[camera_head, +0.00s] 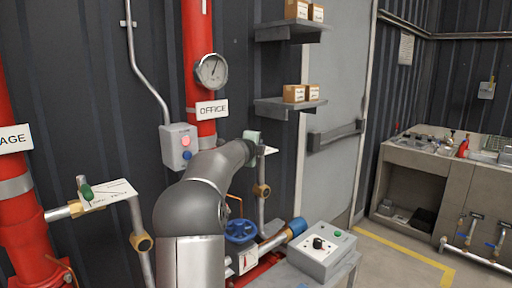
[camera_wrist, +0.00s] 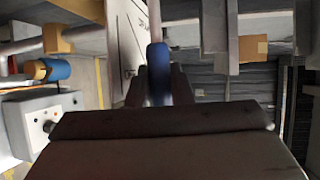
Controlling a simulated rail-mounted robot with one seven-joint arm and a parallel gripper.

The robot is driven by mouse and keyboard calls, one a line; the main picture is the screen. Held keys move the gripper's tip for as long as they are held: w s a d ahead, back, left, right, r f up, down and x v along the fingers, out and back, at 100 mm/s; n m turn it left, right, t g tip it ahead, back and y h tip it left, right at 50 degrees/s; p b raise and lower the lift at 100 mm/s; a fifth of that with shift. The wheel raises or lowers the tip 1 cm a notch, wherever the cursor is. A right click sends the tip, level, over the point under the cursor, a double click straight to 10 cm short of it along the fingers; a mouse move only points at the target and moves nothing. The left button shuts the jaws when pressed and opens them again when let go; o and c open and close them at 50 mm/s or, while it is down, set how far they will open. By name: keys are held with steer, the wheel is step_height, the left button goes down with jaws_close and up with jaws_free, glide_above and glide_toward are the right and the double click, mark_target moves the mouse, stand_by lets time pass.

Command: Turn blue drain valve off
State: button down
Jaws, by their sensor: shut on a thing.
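A slim blue handle (camera_wrist: 157,62) stands upright in the picture between my fingers in the wrist view, in front of a white plate (camera_wrist: 124,45) with dark markings. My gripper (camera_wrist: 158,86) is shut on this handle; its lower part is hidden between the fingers. In the head view my gripper (camera_head: 257,146) is at the end of my arm, beside a white plate edge (camera_head: 270,150) above a vertical pipe. The blue handle itself is hidden there by my arm and gripper.
A blue handwheel (camera_head: 240,231) and grey control box (camera_head: 320,250) sit below my gripper. A red riser (camera_head: 197,60) with a gauge (camera_head: 211,71) stands behind my arm. At left, a green-handled valve (camera_head: 86,190) is on another pipe. Shelves (camera_head: 290,106) hang above right.

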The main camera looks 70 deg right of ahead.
steer(key=c, duration=1.3)
jaws_free()
steer(key=shift+a, duration=0.1)
steer(key=a+r+b, duration=0.2)
steer(key=a+r, duration=0.1)
steer(key=a, duration=1.4)
steer(key=shift+w, duration=0.2)
